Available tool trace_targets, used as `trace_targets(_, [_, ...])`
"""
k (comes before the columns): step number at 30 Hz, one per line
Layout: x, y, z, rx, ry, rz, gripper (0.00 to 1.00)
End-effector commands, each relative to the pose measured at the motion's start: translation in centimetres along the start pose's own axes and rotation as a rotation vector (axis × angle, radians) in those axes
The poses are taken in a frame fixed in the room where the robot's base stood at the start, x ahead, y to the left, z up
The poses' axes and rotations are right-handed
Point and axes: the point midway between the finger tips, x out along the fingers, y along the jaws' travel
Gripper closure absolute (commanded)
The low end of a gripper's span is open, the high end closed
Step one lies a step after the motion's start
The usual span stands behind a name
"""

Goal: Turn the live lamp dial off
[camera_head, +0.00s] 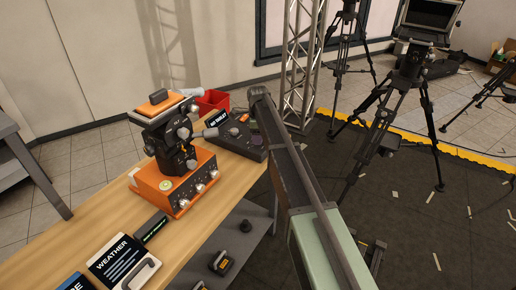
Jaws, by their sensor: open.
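An orange control box (151,184) stands on the wooden table. Its sloped front carries a row of silver dials (200,188), and a round pale green lamp (166,185) sits on its top. I cannot read which dial is marked live. A dark console (240,138) with small knobs and a lettered display (217,118) stands farther back on the table. I cannot make out my gripper in this view, and nothing is seen touching the dials.
A black and orange camera head (165,125) rises at the orange box. A weather card (118,262) and a small black display (150,227) are in front. A red bin (211,101) is behind. A long dark beam (285,160) with a green end blocks the right side.

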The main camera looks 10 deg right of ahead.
Motion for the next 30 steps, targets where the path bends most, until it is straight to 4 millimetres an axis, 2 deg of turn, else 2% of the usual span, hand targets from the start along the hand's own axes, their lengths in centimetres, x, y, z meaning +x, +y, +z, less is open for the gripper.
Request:
trace_targets(1, [1.18,0.0,0.0,0.0,0.0,0.0,0.38])
trace_targets(2, [1.28,0.0,0.0,0.0,0.0,0.0,0.38])
trace_targets(10, [0.98,0.01,0.0,0.0,0.0,0.0,0.4])
trace_targets(18, [0.98,0.01,0.0,0.0,0.0,0.0,0.81])
trace_targets(20, [0.98,0.01,0.0,0.0,0.0,0.0,0.87])
trace_targets(30, [0.99,0.0,0.0,-0.048,0.0,0.0,0.87])
